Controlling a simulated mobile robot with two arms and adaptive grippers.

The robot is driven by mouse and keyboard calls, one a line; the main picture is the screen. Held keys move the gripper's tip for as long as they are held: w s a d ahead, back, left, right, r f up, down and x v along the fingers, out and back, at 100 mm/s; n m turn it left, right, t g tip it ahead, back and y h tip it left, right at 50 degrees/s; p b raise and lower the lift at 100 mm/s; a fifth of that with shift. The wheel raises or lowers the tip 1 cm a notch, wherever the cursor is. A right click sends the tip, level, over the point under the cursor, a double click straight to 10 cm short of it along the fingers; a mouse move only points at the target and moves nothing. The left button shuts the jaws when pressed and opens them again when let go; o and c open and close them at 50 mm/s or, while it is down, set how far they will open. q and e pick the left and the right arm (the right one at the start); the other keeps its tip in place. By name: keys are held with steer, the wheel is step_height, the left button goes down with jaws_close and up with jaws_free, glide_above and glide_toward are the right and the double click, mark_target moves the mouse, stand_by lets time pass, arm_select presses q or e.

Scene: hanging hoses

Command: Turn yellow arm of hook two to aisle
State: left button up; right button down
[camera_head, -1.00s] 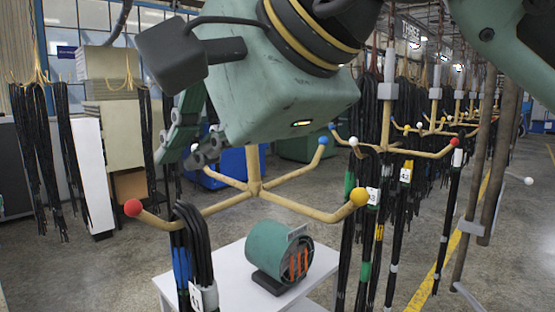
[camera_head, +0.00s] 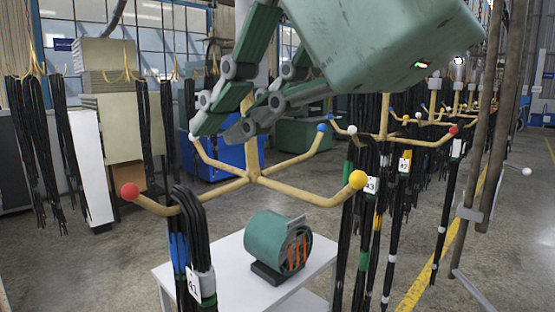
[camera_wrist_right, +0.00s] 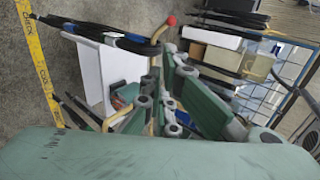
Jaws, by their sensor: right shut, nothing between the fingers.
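The nearest hook (camera_head: 258,182) has tan arms ending in coloured balls. Its yellow ball (camera_head: 359,180) points front right and its red ball (camera_head: 130,191) front left. Its blue ball (camera_head: 321,127) and white ball (camera_head: 192,137) are at the back. Black hoses (camera_head: 194,230) with a tag hang from the red arm; the yellow arm is bare. My right gripper (camera_head: 222,124) is shut and empty, its fingers covering part of the post above the arms. Contact cannot be told. In the wrist view the red ball (camera_wrist_right: 171,20) shows beyond the fingers (camera_wrist_right: 165,105). My left gripper is out of view.
A white table (camera_head: 235,265) with a green cylindrical device (camera_head: 277,243) stands below the hook. A second hook (camera_head: 384,133) with tagged hoses is behind right. Open floor with a yellow line (camera_head: 425,285) lies lower right.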

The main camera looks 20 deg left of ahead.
steer(key=d, duration=0.1)
steer(key=s+d+b, duration=0.1)
steer(key=d, duration=0.1)
steer(key=s+d, duration=0.1)
steer(key=d, duration=0.1)
steer(key=shift+d, duration=0.2)
steer(key=shift+a, duration=0.1)
stand_by(0.4)
